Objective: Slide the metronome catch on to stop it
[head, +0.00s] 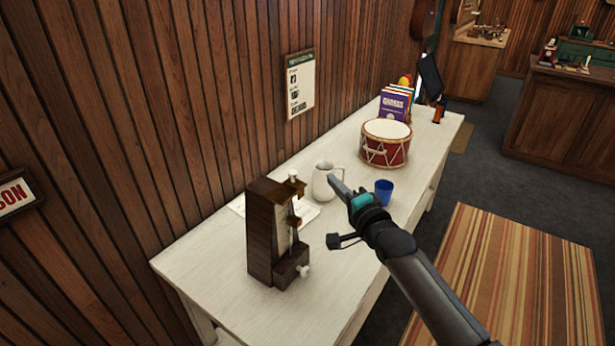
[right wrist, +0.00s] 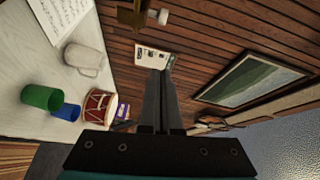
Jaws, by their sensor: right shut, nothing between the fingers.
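The metronome (head: 262,236) is a dark brown upright case with a pale front, standing on the near part of the white table in the head view. A small pale knob (head: 293,175) is at its top and another pale knob (head: 304,271) low on its side; I cannot tell which belongs to the catch. My right gripper (head: 333,181) is shut and empty, to the right of the metronome's top and apart from it. In the right wrist view its fingers (right wrist: 160,78) are together, with part of the metronome (right wrist: 132,17) at the top edge. My left gripper is not in view.
The white table (head: 205,262) runs along a wooden wall. A white jug (head: 322,186), blue cup (head: 384,192), red drum (head: 385,153) and books (head: 393,107) stand beyond the metronome. Paper lies behind it. The right wrist view also shows a green cup (right wrist: 41,97).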

